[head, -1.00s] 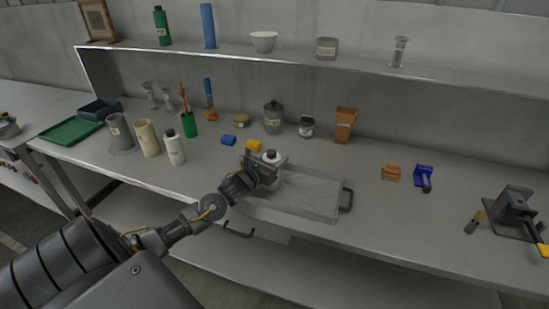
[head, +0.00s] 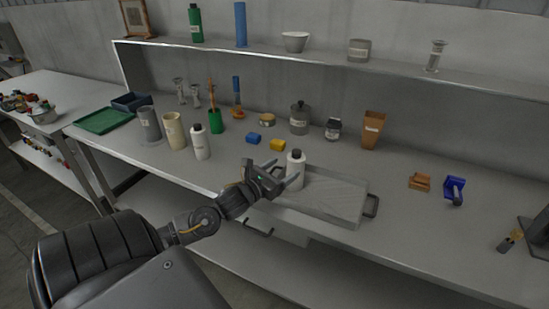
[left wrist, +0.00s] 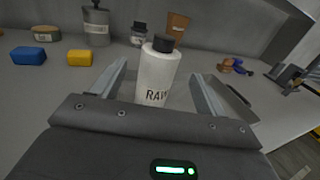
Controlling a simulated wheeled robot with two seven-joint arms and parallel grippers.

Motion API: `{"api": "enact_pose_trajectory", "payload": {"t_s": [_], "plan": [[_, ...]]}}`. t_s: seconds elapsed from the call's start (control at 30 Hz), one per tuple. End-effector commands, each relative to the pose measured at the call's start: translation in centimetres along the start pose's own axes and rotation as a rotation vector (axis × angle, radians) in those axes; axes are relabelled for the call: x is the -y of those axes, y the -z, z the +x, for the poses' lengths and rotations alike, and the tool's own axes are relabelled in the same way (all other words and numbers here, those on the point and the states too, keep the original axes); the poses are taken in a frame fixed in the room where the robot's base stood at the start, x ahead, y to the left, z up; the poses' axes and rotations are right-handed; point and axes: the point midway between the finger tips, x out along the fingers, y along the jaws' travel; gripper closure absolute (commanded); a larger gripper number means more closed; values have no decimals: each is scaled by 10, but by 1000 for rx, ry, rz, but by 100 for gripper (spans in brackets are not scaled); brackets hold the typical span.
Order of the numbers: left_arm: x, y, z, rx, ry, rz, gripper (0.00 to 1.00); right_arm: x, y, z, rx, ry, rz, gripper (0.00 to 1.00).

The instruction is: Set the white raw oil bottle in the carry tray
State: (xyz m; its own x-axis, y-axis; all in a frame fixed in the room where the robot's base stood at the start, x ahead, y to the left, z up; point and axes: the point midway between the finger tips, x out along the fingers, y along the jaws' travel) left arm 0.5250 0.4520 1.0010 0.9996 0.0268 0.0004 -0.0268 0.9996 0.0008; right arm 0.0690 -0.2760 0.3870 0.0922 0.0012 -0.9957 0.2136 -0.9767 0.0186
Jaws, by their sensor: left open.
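The white raw oil bottle (head: 295,171), with a black cap, stands upright at the left end of the grey carry tray (head: 340,217). It appears to be inside the tray, but my gripper partly hides its base. The left wrist view shows the bottle (left wrist: 156,76) with "RAW" on its label. My left gripper (head: 284,172) is open at the bottle's left side. In the left wrist view its fingers (left wrist: 160,72) lie on either side of the bottle, with gaps visible. My right gripper is not in view.
Another white bottle (head: 200,142) stands left on the bench near a cream cylinder (head: 174,131). Blue (head: 253,138) and yellow (head: 278,145) blocks lie behind the gripper. A brown tapered container (head: 372,130) stands behind the tray. The tray's right part is empty.

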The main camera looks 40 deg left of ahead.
Motion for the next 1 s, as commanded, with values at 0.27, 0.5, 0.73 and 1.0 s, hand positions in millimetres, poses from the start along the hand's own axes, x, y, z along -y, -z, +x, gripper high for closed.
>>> {"api": "enact_pose_trajectory", "payload": {"t_s": [0.27, 0.5, 0.73, 1.0], "plan": [[0, 1, -31, -1, 0, 0, 26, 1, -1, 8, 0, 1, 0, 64], [0, -1, -35, 1, 0, 0, 26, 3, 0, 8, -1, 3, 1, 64], [0, -1, -34, 0, 0, 0, 26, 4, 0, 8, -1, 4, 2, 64], [0, 0, -34, 0, 0, 0, 26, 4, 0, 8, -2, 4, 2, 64]]}}
